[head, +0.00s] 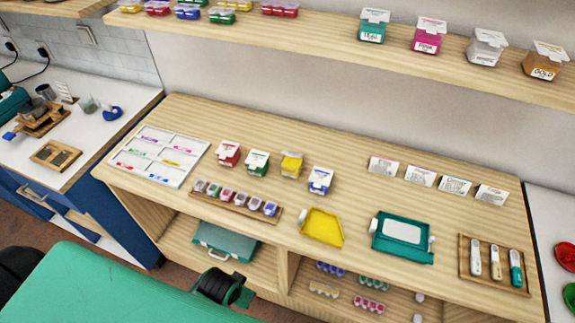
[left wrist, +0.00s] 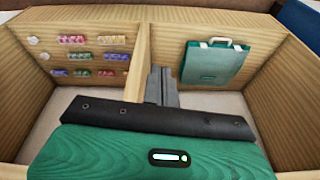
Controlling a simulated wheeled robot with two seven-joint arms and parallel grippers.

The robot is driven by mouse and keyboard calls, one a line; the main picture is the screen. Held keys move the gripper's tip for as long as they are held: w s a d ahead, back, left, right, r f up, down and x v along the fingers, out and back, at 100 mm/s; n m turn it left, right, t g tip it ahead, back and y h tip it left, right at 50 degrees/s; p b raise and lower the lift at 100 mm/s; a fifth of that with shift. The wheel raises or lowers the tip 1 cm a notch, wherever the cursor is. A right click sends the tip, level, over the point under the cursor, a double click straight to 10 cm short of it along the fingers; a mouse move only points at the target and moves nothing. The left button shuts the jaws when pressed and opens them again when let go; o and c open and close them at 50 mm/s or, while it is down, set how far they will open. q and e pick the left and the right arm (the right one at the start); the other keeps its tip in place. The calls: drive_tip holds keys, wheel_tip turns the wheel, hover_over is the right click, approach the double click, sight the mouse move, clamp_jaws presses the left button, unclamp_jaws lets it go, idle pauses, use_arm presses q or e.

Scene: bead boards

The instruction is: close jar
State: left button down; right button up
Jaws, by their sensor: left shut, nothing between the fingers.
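On the table stand small jars with hinged lids: a red jar (head: 228,153), a green jar (head: 257,162), a yellow jar (head: 291,164) and a blue jar (head: 320,180). On the shelf above stand a teal jar (head: 372,27), a pink jar (head: 428,36), a clear jar (head: 486,47) and a gold jar (head: 544,61). I cannot tell surely which lids are fully down. My left gripper (left wrist: 162,85) is shut and empty in the left wrist view, before the open compartments under the table, away from the jars. My right gripper is in neither view.
A sorting board (head: 183,141), a rack of small jars (head: 236,201), a yellow tray (head: 322,226), a teal device (head: 402,247) and a tool tray (head: 472,279) lie on the table. A teal case (head: 226,243) is in the lower compartment; label cards (head: 455,185) stand at the right.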

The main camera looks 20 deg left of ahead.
use_arm(q)
wheel_tip(320, 180, up, 11)
drive_tip(key=w+p, duration=0.1)
drive_tip(key=p, duration=0.1)
wheel_tip(320, 180, up, 15)
drive_tip(key=n+t+p, duration=0.1)
drive_tip(key=t+p, duration=0.5)
drive_tip(key=t, duration=0.5)
hover_over(291, 154)
drive_tip(key=shift+h, duration=0.3)
drive_tip(key=s+f, duration=0.1)
drive_tip(key=s+f+p, duration=0.1)
drive_tip(key=f, duration=0.1)
drive_tip(key=shift+s+a+f+p, duration=0.1)
drive_tip(key=shift+s+f+p, duration=0.05)
drive_tip(key=shift+s+p, duration=0.2)
drive_tip(key=shift+w+f, duration=0.1)
